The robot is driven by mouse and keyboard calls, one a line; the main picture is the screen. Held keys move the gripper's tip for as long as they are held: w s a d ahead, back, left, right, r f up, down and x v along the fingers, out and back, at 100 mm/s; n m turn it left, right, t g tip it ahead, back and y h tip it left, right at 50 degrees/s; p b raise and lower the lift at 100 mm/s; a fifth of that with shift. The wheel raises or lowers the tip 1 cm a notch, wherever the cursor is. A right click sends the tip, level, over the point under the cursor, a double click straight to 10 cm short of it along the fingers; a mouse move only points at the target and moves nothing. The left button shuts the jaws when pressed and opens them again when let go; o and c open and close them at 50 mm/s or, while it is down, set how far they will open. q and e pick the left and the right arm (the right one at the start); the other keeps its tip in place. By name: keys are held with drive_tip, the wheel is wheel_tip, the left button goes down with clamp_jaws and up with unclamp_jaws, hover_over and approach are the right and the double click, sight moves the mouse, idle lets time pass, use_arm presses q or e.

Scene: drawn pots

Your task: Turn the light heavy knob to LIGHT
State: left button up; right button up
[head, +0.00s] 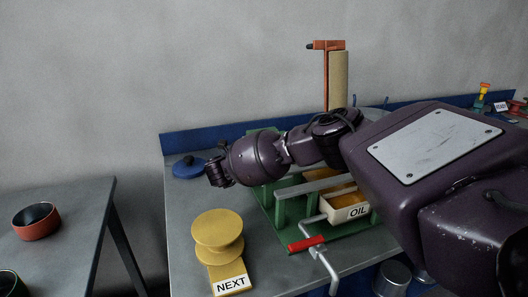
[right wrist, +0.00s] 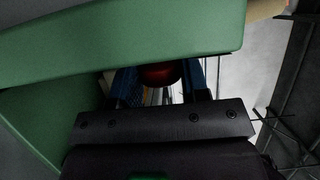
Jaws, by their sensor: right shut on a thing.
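My right arm comes in from the right in the head view and reaches over the green press frame (head: 282,212). Its dark wrist end (head: 219,172) is left of the frame's back part; the fingertips cannot be made out there. In the right wrist view my right gripper (right wrist: 160,84) has its two blue fingers on either side of a dark red, rounded knob (right wrist: 160,74) and is shut on it. The knob is mostly in shadow, and its pointer and any LIGHT or HEAVY marking are hidden. My left gripper is not in view.
Green frame parts (right wrist: 120,35) pass close above and left of the right gripper. On the bench stand a yellow spool (head: 218,232), an OIL tray (head: 345,204), a red-handled crank (head: 306,243) and a blue disc (head: 188,167). A red bowl (head: 37,222) is on the left table.

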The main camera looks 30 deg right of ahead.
drive_tip(key=o, duration=0.9)
drive_tip(key=shift+a, duration=0.15)
drive_tip(key=s+a+p, duration=0.1)
drive_tip(key=a+p, duration=0.2)
drive_tip(key=a, duration=0.7)
drive_tip(key=shift+s+a+p, duration=0.2)
drive_tip(key=shift+s+p, duration=0.15)
drive_tip(key=shift+p, duration=0.05)
drive_tip(key=shift+f, duration=0.1)
